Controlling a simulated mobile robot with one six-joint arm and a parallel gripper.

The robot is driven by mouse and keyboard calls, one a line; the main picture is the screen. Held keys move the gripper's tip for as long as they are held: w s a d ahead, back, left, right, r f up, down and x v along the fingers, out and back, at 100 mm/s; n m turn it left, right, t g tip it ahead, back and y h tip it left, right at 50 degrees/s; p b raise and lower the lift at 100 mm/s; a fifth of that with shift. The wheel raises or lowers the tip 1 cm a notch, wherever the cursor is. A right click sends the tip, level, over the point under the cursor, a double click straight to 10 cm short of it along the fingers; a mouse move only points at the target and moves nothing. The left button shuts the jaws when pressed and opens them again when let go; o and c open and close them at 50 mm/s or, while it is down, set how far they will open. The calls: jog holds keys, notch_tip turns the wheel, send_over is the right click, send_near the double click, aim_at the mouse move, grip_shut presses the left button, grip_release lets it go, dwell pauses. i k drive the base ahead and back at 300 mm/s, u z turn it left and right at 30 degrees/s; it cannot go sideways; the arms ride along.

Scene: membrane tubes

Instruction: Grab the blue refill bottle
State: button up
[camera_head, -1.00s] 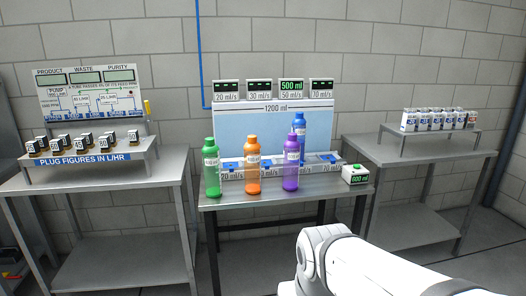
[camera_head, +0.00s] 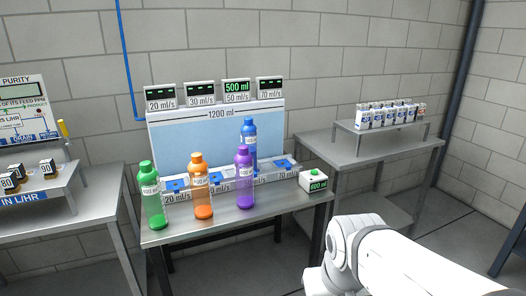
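The blue refill bottle (camera_head: 249,132) stands upright at the back of the middle table, on the row of labelled stations in front of the pale blue panel. The purple bottle (camera_head: 244,180) stands in front of it and hides part of its lower body. My arm (camera_head: 385,262) reaches in from the lower right, in front of the table and well apart from the bottle. My gripper's fingers do not show in this view.
An orange bottle (camera_head: 202,188) and a green bottle (camera_head: 153,196) stand left of the purple one on the table (camera_head: 225,222). A white box reading 600 ml (camera_head: 313,181) sits at the right. Displays (camera_head: 236,91) top the panel (camera_head: 190,140). Side tables flank it.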

aim_at(248, 130)
jog(key=z, duration=0.3)
jog(key=i, duration=1.95)
jog(key=u, duration=0.95)
